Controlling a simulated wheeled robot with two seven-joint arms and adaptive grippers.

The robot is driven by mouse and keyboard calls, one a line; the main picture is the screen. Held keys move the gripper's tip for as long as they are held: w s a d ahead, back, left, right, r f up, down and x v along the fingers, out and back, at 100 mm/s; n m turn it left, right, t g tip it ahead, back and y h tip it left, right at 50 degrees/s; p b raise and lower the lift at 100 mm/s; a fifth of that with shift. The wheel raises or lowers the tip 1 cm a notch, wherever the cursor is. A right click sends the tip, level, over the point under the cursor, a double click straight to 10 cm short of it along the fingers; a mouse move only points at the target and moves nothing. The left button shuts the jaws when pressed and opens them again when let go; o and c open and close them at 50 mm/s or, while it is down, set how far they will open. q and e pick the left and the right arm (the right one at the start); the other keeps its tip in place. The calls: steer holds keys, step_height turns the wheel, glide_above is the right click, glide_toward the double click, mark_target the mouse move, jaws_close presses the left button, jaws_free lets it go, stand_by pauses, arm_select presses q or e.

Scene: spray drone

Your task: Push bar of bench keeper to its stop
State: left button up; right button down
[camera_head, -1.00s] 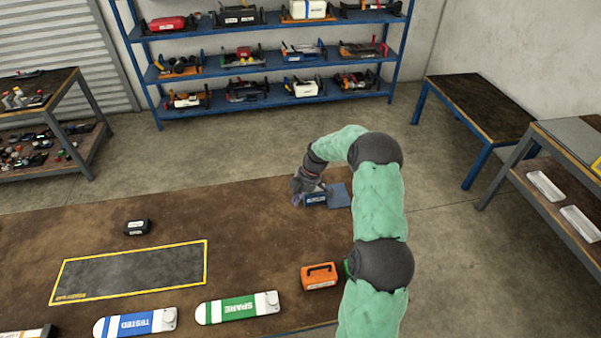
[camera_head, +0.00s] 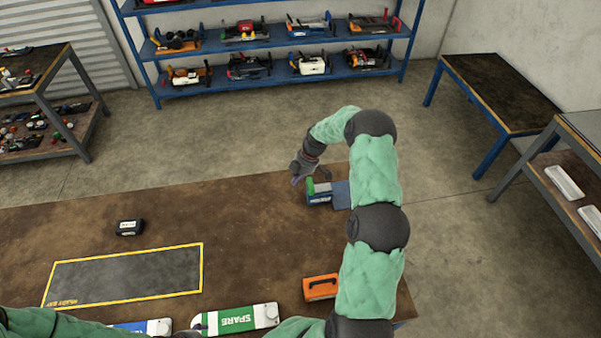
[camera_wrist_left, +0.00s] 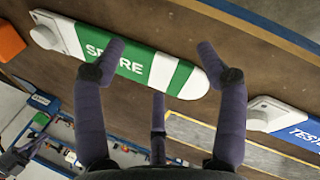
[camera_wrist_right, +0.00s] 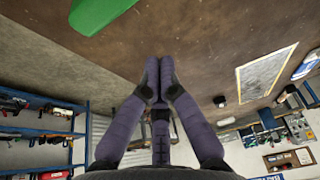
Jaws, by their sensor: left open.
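The bench keeper (camera_head: 320,198) is a small blue block with a lettered front and a flat blue plate at its right. It stands at the far right part of the brown bench. A green piece (camera_head: 311,186) on it looks like its bar; a green shape (camera_wrist_right: 100,12) shows at the top of the right wrist view. My right gripper (camera_head: 297,176) is just left of and behind the keeper. Its fingers (camera_wrist_right: 158,65) are together and empty. Contact with the green piece cannot be made out. My left gripper (camera_wrist_left: 161,50) is open and empty above the green SPARE pack.
The SPARE pack (camera_head: 240,318) and a blue TESTED pack (camera_head: 133,327) lie at the front edge. An orange case (camera_head: 320,287) is right of them. A yellow-framed dark mat (camera_head: 125,277) and a small black box (camera_head: 129,228) lie left. The bench middle is clear.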

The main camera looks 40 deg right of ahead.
arm_select(q)
steer(key=shift+r, duration=0.3)
steer(key=shift+p, duration=0.3)
arm_select(e)
steer(key=d+f, duration=0.1)
steer(key=s+d+f, duration=0.1)
steer(key=f, duration=0.1)
steer(key=shift+s+d+f, duration=0.15)
steer(key=shift+d, duration=0.05)
steer(key=shift+s, duration=0.1)
